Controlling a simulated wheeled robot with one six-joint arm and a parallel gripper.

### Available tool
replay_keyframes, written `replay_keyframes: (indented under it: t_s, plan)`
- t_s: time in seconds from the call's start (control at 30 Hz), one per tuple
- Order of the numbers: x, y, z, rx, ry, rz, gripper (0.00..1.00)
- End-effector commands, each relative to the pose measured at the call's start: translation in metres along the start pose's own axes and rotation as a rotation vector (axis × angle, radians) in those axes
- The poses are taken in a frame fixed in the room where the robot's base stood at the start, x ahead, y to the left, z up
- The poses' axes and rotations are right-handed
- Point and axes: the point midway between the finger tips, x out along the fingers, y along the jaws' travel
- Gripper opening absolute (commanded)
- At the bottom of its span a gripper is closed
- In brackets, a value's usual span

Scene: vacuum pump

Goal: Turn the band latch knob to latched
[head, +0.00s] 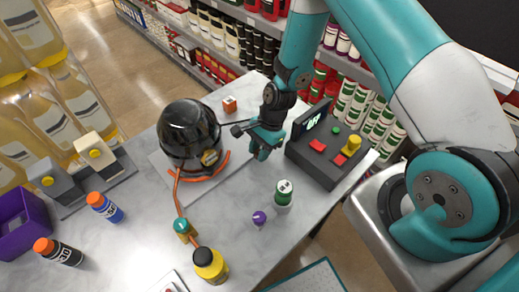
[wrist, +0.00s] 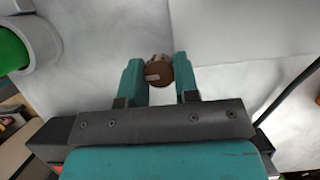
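My gripper (wrist: 159,80) has its two teal fingers apart, with a small round brown knob (wrist: 158,73) showing between the tips in the wrist view. The knob has a pale mark on its face and fills the gap. Whether the fingers press on it or it lies beyond them, I cannot tell. In the head view my gripper (head: 262,146) points down just right of the glossy black dome (head: 188,131). The dome has a brass-coloured part (head: 210,157) low on its front. I cannot make out the band latch knob in the head view.
A dark control box (head: 325,155) with red and yellow controls stands right. A green-and-white canister (head: 284,194), a purple knob (head: 260,219) and a yellow jar (head: 209,264) stand in front. An orange hose (head: 176,190) runs from the dome.

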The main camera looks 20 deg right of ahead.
Motion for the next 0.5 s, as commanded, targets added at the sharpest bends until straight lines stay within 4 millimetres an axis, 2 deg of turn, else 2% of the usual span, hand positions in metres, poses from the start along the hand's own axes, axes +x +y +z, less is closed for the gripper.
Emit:
replay_keyframes:
  t_s: [0.27, 0.5]
  plan:
    - [0.0001, -0.0001, -0.0001, -0.021, 0.0, 0.01, 0.05]
    - [0.0008, -0.001, -0.0006, -0.129, 0.001, 0.053, 0.05]
